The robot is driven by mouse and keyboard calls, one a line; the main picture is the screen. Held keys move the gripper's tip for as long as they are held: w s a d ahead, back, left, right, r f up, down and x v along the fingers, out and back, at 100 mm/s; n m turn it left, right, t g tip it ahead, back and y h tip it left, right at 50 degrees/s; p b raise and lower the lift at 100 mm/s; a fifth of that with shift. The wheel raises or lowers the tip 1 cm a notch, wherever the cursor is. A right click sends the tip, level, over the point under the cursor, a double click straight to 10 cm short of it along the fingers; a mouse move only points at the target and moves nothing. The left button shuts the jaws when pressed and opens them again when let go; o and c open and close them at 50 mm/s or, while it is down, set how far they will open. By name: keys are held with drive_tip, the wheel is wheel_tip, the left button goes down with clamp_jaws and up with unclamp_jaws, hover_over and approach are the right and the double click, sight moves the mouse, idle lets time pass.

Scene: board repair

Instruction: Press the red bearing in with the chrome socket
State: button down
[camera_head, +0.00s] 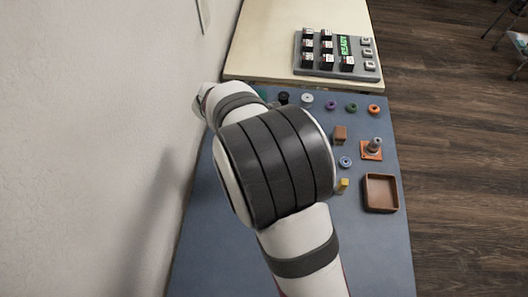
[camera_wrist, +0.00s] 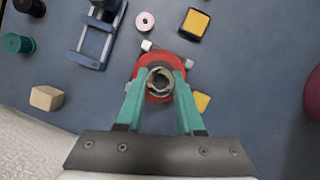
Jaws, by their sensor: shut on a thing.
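In the wrist view, my gripper (camera_wrist: 160,78) has its two teal fingers closed on a grey metal ring-shaped part, which looks like the chrome socket (camera_wrist: 160,84), seen from above. A red round part (camera_wrist: 156,58) shows around and behind the socket, between and beyond the fingertips. I cannot tell whether this red part is the bearing or its housing, nor whether the socket touches it. Small white pieces (camera_wrist: 188,64) stick out at its edge. In the head view, my arm hides the gripper, the socket and the red part.

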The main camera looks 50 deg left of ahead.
drive_tip(key=shift+f, duration=1)
idle(1.3)
drive_tip(key=shift+r, duration=3.6)
